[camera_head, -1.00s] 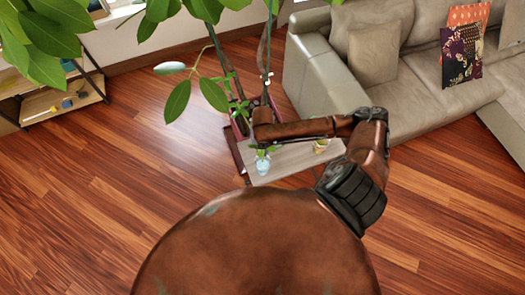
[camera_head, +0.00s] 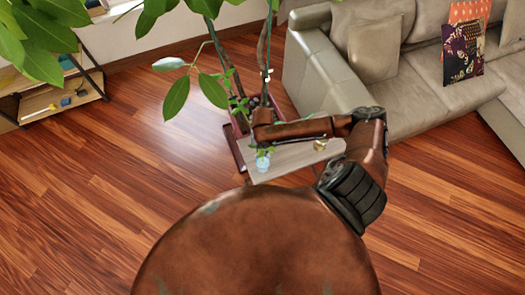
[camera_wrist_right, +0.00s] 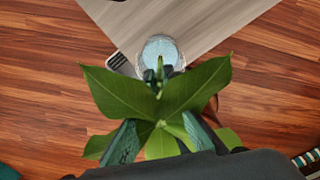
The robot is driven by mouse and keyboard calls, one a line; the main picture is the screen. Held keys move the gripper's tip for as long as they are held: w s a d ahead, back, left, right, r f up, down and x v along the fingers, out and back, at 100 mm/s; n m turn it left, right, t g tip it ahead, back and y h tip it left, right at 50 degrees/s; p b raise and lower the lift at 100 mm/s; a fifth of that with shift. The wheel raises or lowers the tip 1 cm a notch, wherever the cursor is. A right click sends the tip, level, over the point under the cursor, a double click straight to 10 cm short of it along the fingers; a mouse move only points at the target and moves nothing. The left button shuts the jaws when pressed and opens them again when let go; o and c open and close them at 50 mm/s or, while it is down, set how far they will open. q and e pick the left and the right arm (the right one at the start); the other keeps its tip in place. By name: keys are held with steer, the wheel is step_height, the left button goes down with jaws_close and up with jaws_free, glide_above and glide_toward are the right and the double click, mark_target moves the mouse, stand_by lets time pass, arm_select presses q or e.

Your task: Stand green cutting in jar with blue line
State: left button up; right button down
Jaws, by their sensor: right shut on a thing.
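The green cutting (camera_wrist_right: 195,88) has broad leaves and is held between the fingers of my right gripper (camera_wrist_right: 161,138) in the wrist view. A clear jar (camera_wrist_right: 160,46) with pale blue contents stands just beyond it at the table edge; the cutting's tip overlaps its near rim. I cannot tell whether any of it is inside. In the head view the jar (camera_head: 262,163) is small, below the end of my right arm, with leaves close above it. The blue line cannot be made out. My left gripper is not in view.
The small grey table (camera_head: 285,159) carries a gold-coloured pot (camera_head: 320,144) to the right of the jar. A large potted plant (camera_head: 208,90) rises behind it. A sofa (camera_head: 395,85) stands at right, a low shelf (camera_head: 62,100) at left. Open wooden floor lies left.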

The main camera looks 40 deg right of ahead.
steer(key=shift+f+b, duration=1.5)
steer(key=shift+f, duration=1.6)
steer(key=c, duration=2)
jaws_free()
steer(key=shift+o, duration=0.2)
steer(key=o, duration=0.4)
steer(key=shift+c, duration=0.2)
steer(key=shift+r, duration=0.1)
step_height(320, 180, up, 9)
steer(key=p, duration=0.9)
